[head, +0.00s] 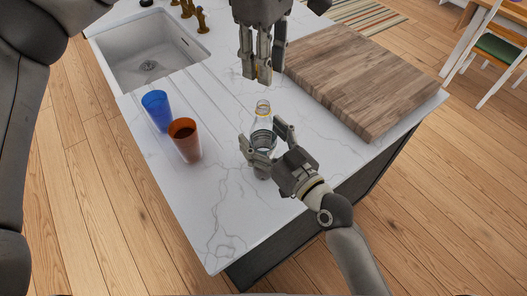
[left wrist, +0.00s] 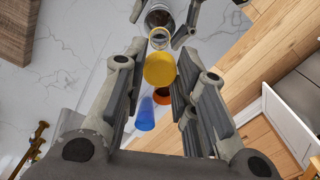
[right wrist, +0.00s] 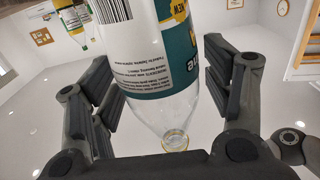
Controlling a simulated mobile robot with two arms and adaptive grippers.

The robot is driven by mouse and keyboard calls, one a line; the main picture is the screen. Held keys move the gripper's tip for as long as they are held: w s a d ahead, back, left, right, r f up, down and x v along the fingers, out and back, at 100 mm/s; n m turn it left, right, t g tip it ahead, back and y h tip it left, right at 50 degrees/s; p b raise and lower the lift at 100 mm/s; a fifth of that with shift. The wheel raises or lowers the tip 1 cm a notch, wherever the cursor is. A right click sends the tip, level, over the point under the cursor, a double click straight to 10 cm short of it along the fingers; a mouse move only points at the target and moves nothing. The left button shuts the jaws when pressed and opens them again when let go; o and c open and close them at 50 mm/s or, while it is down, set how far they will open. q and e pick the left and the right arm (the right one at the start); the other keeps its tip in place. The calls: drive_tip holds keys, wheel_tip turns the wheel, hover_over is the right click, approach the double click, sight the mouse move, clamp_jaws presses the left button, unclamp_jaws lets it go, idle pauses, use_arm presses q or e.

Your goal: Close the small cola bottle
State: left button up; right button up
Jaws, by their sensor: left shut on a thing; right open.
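The small bottle (head: 263,123) stands upright on the white counter, clear, its mouth uncovered. In the right wrist view the bottle (right wrist: 170,100) has a white and green label and clear neck. My right gripper (head: 266,146) is open, its fingers on either side of the bottle. My left gripper (head: 258,76) is above and just behind the bottle, pointing down. In the left wrist view it is shut on a round yellow cap (left wrist: 160,69). The bottle's open mouth (left wrist: 159,37) shows beyond the cap, apart from it.
A blue cup (head: 156,112) and an orange-brown cup (head: 185,142) stand left of the bottle. A thick wooden board (head: 360,75) lies to the right. The sink (head: 150,55) is at the back left. The front counter (head: 222,225) is bare.

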drive_tip(key=shift+c, duration=0.5)
drive_tip(key=c, duration=1.4)
use_arm(q)
hover_over(264, 104)
drive_tip(key=shift+f, duration=2.5)
use_arm(e)
drive_tip(key=shift+o, duration=0.2)
use_arm(q)
drive_tip(key=shift+f, duration=0.9)
drive_tip(key=shift+f, duration=0.5)
